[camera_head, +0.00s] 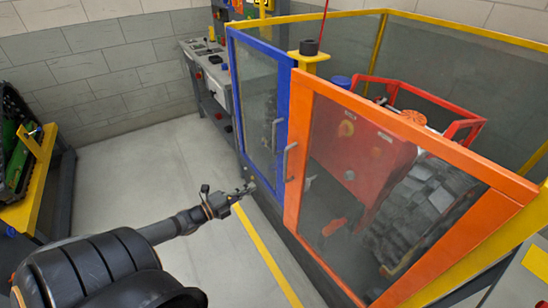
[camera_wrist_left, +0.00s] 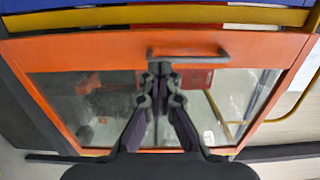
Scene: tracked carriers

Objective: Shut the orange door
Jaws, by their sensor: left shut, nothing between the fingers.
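The orange door (camera_head: 300,100) is a framed clear panel on the right of the head view, with a grey bar handle (camera_head: 290,162) near its left edge. That edge stands slightly in front of the blue door beside it; how wide any gap is I cannot tell. The door fills the left wrist view (camera_wrist_left: 90,45), with its handle (camera_wrist_left: 188,52) just beyond my fingertips. My left gripper (camera_head: 248,188) is shut and empty, left of the door in the head view. It shows in the wrist view (camera_wrist_left: 160,70); contact with the door is not clear. My right gripper is out of view.
The blue door (camera_head: 233,90) adjoins on the left. A red tracked machine (camera_head: 360,160) stands behind the orange door. A grey bench (camera_head: 205,70) is at the back and a yellow-edged stand (camera_head: 38,185) at left. The floor (camera_head: 140,165) between is clear.

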